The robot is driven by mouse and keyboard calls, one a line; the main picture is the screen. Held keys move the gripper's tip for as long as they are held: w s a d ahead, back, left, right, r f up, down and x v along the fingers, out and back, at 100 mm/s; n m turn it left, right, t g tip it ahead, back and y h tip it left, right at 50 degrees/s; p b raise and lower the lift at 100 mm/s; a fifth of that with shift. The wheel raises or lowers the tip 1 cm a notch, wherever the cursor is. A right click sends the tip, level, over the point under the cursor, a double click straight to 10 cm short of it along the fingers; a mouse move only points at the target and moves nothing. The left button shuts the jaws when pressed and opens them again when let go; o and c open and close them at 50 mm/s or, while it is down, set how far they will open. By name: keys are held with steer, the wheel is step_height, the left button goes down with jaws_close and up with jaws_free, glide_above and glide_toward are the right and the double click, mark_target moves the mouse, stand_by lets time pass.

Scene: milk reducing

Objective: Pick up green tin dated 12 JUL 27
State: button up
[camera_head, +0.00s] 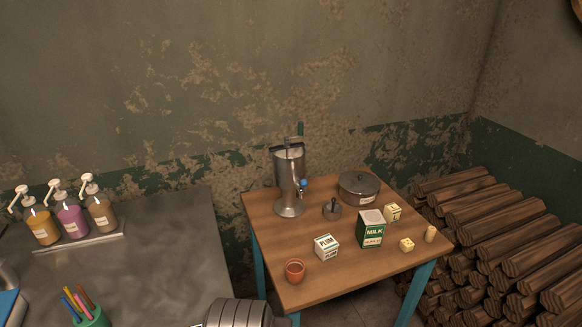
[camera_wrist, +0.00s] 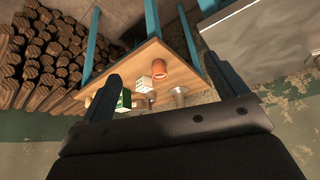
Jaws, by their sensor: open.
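A green and white tin lettered MILK (camera_head: 371,230) stands upright on the wooden table (camera_head: 262,234) in the head view. A label with small reddish print is on its front, too small to read as a date. In the wrist view the green tin (camera_wrist: 124,101) shows partly, close behind a finger of my gripper in the picture. My gripper (camera_wrist: 170,88) is open and empty, with its two dark fingers apart. The table is seen beyond it at a distance. My gripper's fingers are not seen in the head view.
On the table are a white PLUM box (camera_head: 326,247), a brown cup (camera_head: 294,271), a metal urn (camera_head: 289,182), a lidded pot (camera_head: 358,188), a small dark lidded item (camera_head: 332,209) and small cream blocks (camera_head: 406,245). Logs (camera_head: 500,240) are stacked right. A metal counter (camera_head: 170,260) stands left.

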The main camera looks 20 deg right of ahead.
steer(key=w+d+r+n+g+h, duration=0.2)
steer(key=w+d+r+n, duration=0.15)
steer(key=w+d, duration=0.4)
steer(key=w+d+r+n+g+h, duration=0.2)
steer(key=w+d+n, duration=0.35)
steer(key=d, duration=0.35)
steer(key=w+d+f+n+g+h, duration=0.3)
steer(key=w+d+f+n, duration=0.2)
steer(key=w+d, duration=0.4)
steer(key=n+g+h, duration=0.1)
steer(key=n+h, duration=0.3)
steer(key=n, duration=0.2)
glide_toward(361, 226)
steer(key=x, duration=0.8)
steer(key=shift+w+d+f, duration=0.1)
steer(key=shift+d+f, duration=0.1)
steer(key=shift+d, duration=0.15)
steer(key=x, duration=0.5)
steer(key=shift+d+r, duration=0.1)
steer(key=shift+r, duration=0.05)
steer(key=c, duration=1.4)
